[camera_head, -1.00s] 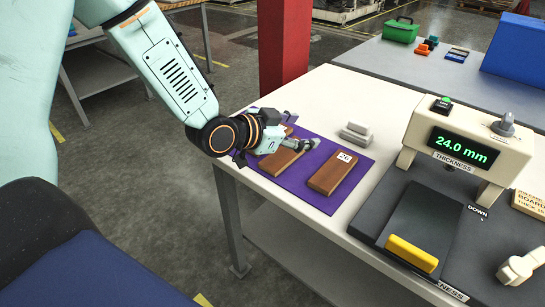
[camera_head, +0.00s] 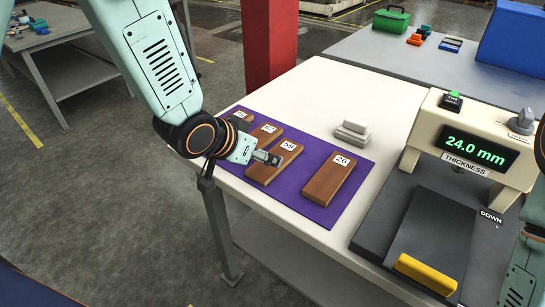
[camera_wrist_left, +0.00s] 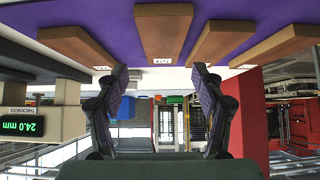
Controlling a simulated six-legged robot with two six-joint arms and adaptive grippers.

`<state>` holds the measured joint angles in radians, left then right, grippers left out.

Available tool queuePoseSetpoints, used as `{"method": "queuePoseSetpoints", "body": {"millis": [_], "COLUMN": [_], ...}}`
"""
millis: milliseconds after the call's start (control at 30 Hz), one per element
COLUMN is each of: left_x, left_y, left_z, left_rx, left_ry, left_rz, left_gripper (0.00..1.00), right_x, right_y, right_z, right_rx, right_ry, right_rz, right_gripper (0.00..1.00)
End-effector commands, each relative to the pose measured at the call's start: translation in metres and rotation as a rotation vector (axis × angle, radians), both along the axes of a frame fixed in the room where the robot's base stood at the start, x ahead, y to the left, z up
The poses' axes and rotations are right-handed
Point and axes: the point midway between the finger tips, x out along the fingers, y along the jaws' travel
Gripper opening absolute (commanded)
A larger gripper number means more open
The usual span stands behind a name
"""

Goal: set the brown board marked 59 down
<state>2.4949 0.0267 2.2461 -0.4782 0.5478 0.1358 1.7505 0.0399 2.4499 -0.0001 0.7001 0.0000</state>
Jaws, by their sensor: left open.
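The brown board marked 59 (camera_head: 264,175) lies flat on the purple mat (camera_head: 310,157) on the white table, between other brown boards. My left gripper (camera_head: 268,158) is over this board's left side and hides part of it. In the left wrist view, which appears upside down, the left gripper (camera_wrist_left: 163,76) has its two fingers apart with nothing between them. A brown board (camera_wrist_left: 163,30), seemingly the one marked 59, lies straight ahead there on the mat; its label is too small to read. My right gripper is out of view; only part of that arm shows at the right edge.
Another marked board (camera_head: 330,180) lies to the right, and two more (camera_head: 267,132) lie to the left. Grey blocks (camera_head: 352,132) stand behind the mat. The thickness press (camera_head: 470,150) reads 24.0 mm at the right, with a yellow bar (camera_head: 426,272) in front.

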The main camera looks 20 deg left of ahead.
Motion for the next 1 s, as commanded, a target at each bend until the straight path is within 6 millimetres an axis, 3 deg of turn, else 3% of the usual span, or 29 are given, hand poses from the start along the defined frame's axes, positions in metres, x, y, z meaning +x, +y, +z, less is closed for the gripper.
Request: {"method": "queuePoseSetpoints", "body": {"millis": [500, 800, 1000], "left_x": [0.047, 0.052, 0.052], "left_y": [-0.01, -0.01, -0.01], "left_z": [-0.047, -0.049, -0.049], "left_rx": [0.002, 0.0, 0.001], "left_ry": [-0.001, -0.002, -0.002], "left_rz": [-0.002, 0.001, 0.0], "left_gripper": [0.68, 0.68, 0.53], "right_x": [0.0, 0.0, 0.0], "right_y": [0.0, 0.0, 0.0], "right_z": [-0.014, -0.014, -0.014], "right_rx": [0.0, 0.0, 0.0], "right_ry": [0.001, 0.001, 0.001], "right_rz": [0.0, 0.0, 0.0], "right_gripper": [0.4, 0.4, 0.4]}}
